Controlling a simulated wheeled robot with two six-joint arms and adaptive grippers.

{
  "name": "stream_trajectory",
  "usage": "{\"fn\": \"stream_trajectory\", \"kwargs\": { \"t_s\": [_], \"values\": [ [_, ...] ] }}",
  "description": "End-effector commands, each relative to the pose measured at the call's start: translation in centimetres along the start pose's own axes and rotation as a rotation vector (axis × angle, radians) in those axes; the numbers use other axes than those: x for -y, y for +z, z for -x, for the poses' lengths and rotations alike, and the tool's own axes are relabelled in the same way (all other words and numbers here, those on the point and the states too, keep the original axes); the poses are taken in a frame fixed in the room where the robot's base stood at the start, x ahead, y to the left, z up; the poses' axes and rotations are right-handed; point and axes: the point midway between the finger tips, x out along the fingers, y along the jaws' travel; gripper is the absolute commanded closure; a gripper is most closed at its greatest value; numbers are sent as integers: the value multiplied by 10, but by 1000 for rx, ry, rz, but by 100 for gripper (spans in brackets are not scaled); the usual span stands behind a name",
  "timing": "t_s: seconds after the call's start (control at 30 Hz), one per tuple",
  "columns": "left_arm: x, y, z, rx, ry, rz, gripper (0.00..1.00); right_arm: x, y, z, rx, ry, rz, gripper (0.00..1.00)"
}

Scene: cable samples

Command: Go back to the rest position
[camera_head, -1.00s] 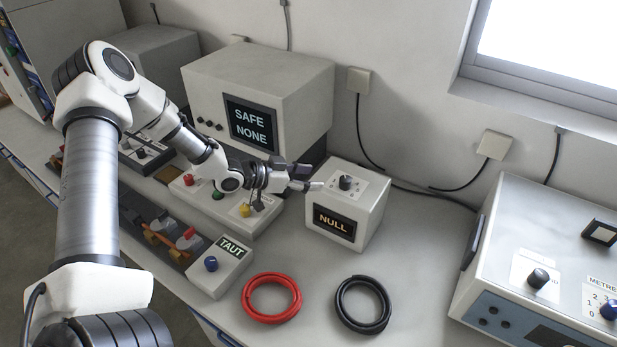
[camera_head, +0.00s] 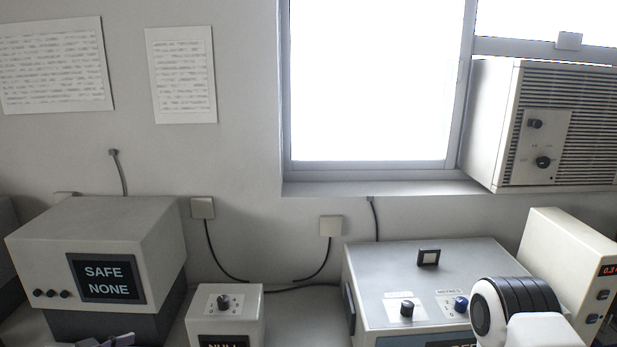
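Only a small part of my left gripper (camera_head: 116,341) shows at the bottom edge, in front of the box reading "SAFE NONE" (camera_head: 150,232). Its fingers are mostly cut off, so I cannot tell whether it is open or shut. A rounded white and black link of my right arm (camera_head: 520,312) shows at the lower right, in front of the blue-grey instrument (camera_head: 375,262). My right gripper is out of view.
The white "NULL" box (camera_head: 251,304) with a black knob stands between the "SAFE NONE" box and the blue-grey instrument. A cream unit (camera_head: 560,232) with a red display is at far right. A wall unit (camera_head: 483,125) hangs beside the window. Most of the bench is below the view.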

Motion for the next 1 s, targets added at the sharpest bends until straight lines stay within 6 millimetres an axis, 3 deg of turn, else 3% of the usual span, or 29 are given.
{"fn": "stream_trajectory", "kwargs": {
  "t_s": [0.03,0.37,0.6,0.77,0.9,1.0],
  "values": [
    [0,0,0,1,1,0,40,0,0,0,-1,0,-1,60],
    [-74,55,-28,209,13,212,40,0,-1,0,-2,0,-1,60],
    [-149,125,-26,467,-31,386,40,0,0,0,-1,0,-1,60],
    [-213,191,8,731,-115,490,40,0,0,0,-1,0,-1,60],
    [-262,242,63,981,-232,528,40,0,0,0,-1,0,-1,60],
    [-287,266,108,1137,-325,520,40,0,0,0,-1,0,-1,60]
  ]
}}
